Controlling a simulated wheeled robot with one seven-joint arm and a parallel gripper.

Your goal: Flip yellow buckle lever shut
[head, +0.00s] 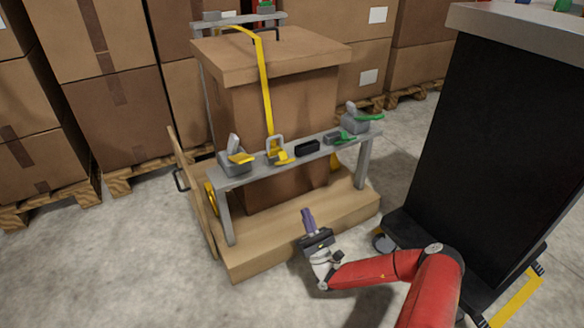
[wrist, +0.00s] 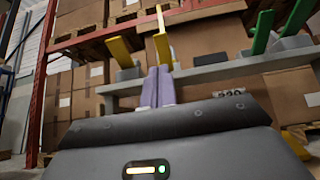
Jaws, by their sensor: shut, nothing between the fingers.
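The yellow buckle (head: 281,157) sits on the grey rail in front of the large carton, at the lower end of a yellow strap (head: 264,85). A grey loop stands up at it. Left of it on the rail is a grey block with a yellow lever (head: 241,157) sticking out. My gripper (head: 307,215) is shut and empty, its purple fingers pointing up, below and in front of the rail and apart from it. In the wrist view the fingers (wrist: 158,86) are together, below a yellow upright piece (wrist: 162,48); a yellow lever (wrist: 125,50) slants up to the left.
The grey rail (head: 226,182) also carries a black block (head: 307,148) and two green-levered parts (head: 340,137) (head: 368,117). The carton (head: 290,90) stands on a wooden platform (head: 265,256). A tall black cabinet (head: 490,130) stands at right. Grey floor at front left is clear.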

